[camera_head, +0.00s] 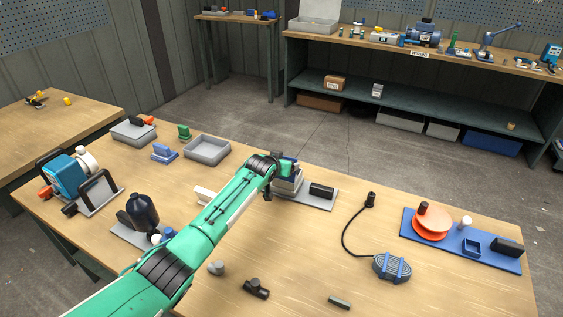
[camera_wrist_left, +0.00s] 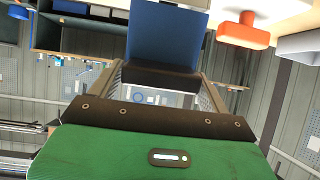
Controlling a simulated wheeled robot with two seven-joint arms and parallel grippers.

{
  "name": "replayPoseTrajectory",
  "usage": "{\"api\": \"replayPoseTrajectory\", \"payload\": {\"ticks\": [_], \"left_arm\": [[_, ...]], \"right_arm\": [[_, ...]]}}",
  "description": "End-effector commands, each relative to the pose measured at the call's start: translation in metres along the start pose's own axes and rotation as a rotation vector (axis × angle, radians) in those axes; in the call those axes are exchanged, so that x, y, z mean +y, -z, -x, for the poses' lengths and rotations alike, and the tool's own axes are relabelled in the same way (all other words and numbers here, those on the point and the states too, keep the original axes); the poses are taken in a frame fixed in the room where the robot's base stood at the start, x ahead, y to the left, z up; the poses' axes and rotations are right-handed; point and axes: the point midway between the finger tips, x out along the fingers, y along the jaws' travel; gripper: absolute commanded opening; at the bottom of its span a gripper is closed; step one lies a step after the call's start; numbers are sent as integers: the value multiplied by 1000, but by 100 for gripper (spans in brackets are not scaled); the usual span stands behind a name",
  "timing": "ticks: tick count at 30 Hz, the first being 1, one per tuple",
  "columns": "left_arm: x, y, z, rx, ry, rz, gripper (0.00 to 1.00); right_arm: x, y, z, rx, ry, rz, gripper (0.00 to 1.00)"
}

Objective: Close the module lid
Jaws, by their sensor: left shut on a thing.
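My left arm comes in from the lower left in the head view, and its gripper (camera_head: 284,171) is at a grey block-like module (camera_head: 286,188) on a grey plate. The arm and gripper hide part of that module. In the left wrist view the gripper (camera_wrist_left: 162,88) is shut on a dark bar (camera_wrist_left: 160,76) at the edge of a blue panel (camera_wrist_left: 167,34). This panel looks like the lid, but I cannot tell its angle for certain. A black cylinder-like part (camera_head: 321,190) lies on the plate to the right. My right gripper is not in view.
A black fitting (camera_head: 256,288) lies near the front.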

Motion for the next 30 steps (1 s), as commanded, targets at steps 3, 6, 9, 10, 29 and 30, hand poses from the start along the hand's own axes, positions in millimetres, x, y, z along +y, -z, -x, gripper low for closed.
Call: {"api": "replayPoseTrajectory", "payload": {"ticks": [3, 6, 9, 10, 29, 30], "left_arm": [[0, 1, -4, -46, 2, -3, 38], [0, 2, -5, -70, 1, -3, 38], [-1, 2, -6, -85, 1, -4, 38], [-1, 2, -6, -88, 1, -4, 38], [0, 3, -6, -91, 0, -3, 93], [0, 3, -6, -91, -1, -3, 93]], "right_arm": [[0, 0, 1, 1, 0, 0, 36], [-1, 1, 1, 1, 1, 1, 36], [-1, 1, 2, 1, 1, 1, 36], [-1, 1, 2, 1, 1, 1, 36], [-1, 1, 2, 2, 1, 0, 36], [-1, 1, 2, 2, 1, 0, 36]]}}
